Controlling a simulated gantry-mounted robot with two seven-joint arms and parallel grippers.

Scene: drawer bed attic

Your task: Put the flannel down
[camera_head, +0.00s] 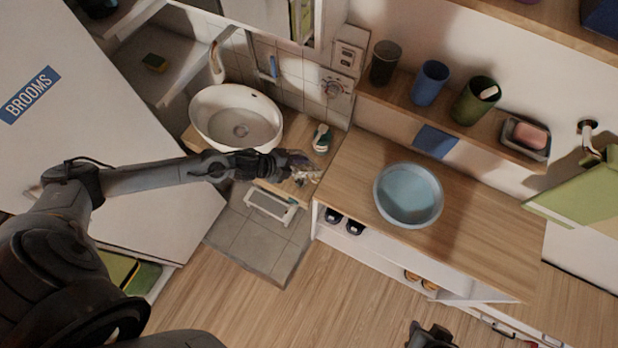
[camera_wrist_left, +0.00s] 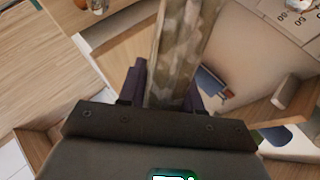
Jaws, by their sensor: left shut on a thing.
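My left gripper (camera_head: 297,170) reaches in from the left above the wooden counter beside the washbasin. It is shut on a patterned beige-brown piece, which I take to be the flannel (camera_head: 307,178). In the left wrist view the flannel (camera_wrist_left: 180,50) is a long mottled strip between the purple fingers of the left gripper (camera_wrist_left: 165,95), running up out of the frame. I cannot tell whether its lower end touches the counter. A dark part of what looks like my right gripper (camera_head: 430,335) shows at the bottom edge; its fingers are not clear.
A white washbasin (camera_head: 237,117) stands left of the gripper, with a green-and-white bottle (camera_head: 321,138) close behind. A round blue basin (camera_head: 408,195) sits on the wooden worktop (camera_head: 345,180) to the right. The shelf above holds cups (camera_head: 430,82) and a soap dish (camera_head: 525,138). The worktop around the basin is clear.

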